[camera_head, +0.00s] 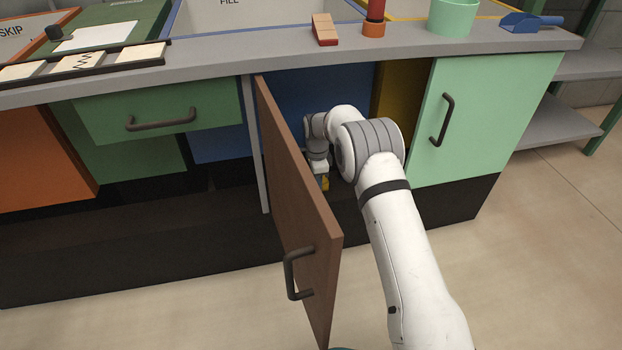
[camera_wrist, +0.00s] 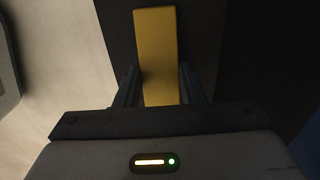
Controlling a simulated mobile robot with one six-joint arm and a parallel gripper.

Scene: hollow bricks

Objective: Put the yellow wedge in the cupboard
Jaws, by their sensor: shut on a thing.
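The yellow wedge (camera_wrist: 157,50) is between the two fingers of my gripper (camera_wrist: 158,88) in the wrist view, and the gripper is shut on it. In the head view a small bit of the yellow wedge (camera_head: 325,183) shows below my gripper (camera_head: 321,180), beside the open door. The cupboard's brown door (camera_head: 298,205) stands open toward the camera, with a dark handle (camera_head: 297,275) near its front edge. My gripper and arm reach in to the right of this door, at the cupboard opening. Most of the cupboard's inside is hidden by the door and my arm.
A green door (camera_head: 480,110) with a dark handle is shut at the right of the opening. A green drawer (camera_head: 160,112) is at the left. The worktop (camera_head: 370,47) above holds a red wedge-shaped block (camera_head: 325,29), a green container (camera_head: 453,17) and a blue scoop (camera_head: 525,22).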

